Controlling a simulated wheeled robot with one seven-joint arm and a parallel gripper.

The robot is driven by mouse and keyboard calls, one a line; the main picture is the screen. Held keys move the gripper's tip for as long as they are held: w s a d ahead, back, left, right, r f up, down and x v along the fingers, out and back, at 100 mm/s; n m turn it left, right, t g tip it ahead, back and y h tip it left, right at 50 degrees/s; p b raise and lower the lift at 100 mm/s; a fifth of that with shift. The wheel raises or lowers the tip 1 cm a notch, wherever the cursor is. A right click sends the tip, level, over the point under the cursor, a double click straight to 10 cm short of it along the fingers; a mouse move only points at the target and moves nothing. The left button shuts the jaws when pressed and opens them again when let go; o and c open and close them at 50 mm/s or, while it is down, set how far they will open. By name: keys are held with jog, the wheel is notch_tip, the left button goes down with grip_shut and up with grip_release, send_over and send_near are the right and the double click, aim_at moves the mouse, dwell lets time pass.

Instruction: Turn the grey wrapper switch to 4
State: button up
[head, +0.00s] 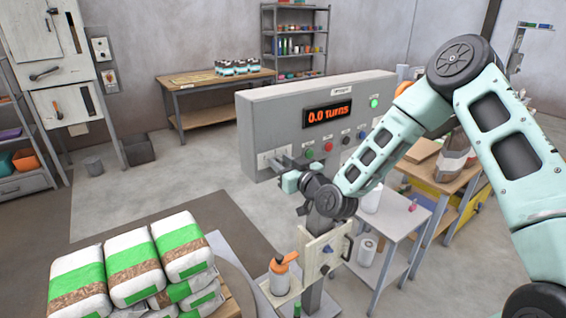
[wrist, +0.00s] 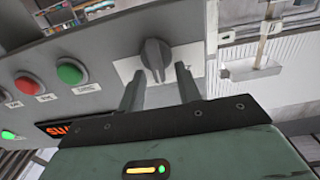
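The grey wrapper switch (wrist: 155,54) is a dark grey knob on a pale plate on the control box's front. It stands in the upper middle of the wrist view. Its lower end appears between my fingertips, with a gap on both sides; whether the tips reach its depth I cannot tell. I cannot read its numbers. My gripper (wrist: 160,72) is open and empty. In the head view my gripper (head: 281,160) is at the left end of the grey control box (head: 262,112), largely covering the switch. The display (head: 328,115) reads 0.0 turns.
A red button (wrist: 28,87) and a green button (wrist: 71,72) sit beside the switch. Several other coloured buttons and a lit green lamp (head: 374,103) are on the box. Stacked bags (head: 133,265) and an orange-topped bottle (head: 279,275) stand in front.

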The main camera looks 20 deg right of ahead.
jog(key=c, duration=0.6)
jog(key=shift+f+m+b, duration=0.1)
jog(key=shift+m+b, duration=0.2)
jog(key=shift+b, duration=0.05)
jog(key=m+b, duration=0.1)
jog(key=m, duration=0.1)
jog(key=m+b, duration=0.2)
jog(key=shift+w+d+f, duration=0.15)
jog(key=shift+d, duration=0.25)
jog(key=shift+d+f+m+b, duration=0.15)
jog(key=shift+m+b, duration=0.55)
jog(key=shift+m, duration=0.65)
jog(key=shift+d+m+b, duration=0.1)
jog(key=shift+m+b, duration=0.6)
jog(key=shift+m, duration=0.65)
jog(key=o, duration=0.6)
jog(key=shift+w, duration=0.1)
